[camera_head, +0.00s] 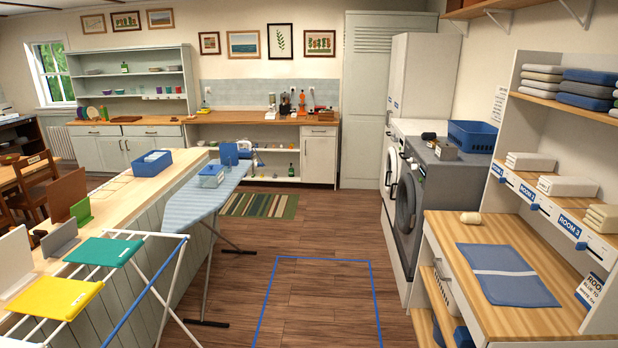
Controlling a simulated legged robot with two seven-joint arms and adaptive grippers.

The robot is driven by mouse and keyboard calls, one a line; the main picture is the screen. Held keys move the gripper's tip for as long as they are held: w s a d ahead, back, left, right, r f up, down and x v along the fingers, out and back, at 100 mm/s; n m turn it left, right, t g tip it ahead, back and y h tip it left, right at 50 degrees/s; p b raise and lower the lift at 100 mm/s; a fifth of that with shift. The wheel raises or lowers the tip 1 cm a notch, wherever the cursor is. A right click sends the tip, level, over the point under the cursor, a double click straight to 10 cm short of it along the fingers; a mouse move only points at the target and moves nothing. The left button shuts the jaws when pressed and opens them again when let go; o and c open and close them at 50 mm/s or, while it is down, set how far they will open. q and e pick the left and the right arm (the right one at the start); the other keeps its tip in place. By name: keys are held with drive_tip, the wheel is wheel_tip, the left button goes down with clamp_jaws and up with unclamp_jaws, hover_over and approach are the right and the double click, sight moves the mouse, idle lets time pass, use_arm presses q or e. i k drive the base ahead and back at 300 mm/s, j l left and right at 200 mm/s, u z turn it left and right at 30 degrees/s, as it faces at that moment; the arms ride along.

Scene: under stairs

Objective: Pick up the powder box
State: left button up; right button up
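I cannot tell for certain which thing is the powder box. A small grey-brown box (445,149) stands on top of the grey front-loading washer (420,196) at the right, near its front edge; its label is too small to read. Neither of my grippers shows in the head view.
A blue basket (472,136) stands behind the small box on the machines. A dark object (428,136) lies beside it. A drying rack (120,250) stands left. The blue-taped floor (318,300) is clear.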

sight(226, 149)
drive_tip(key=i, duration=2.15)
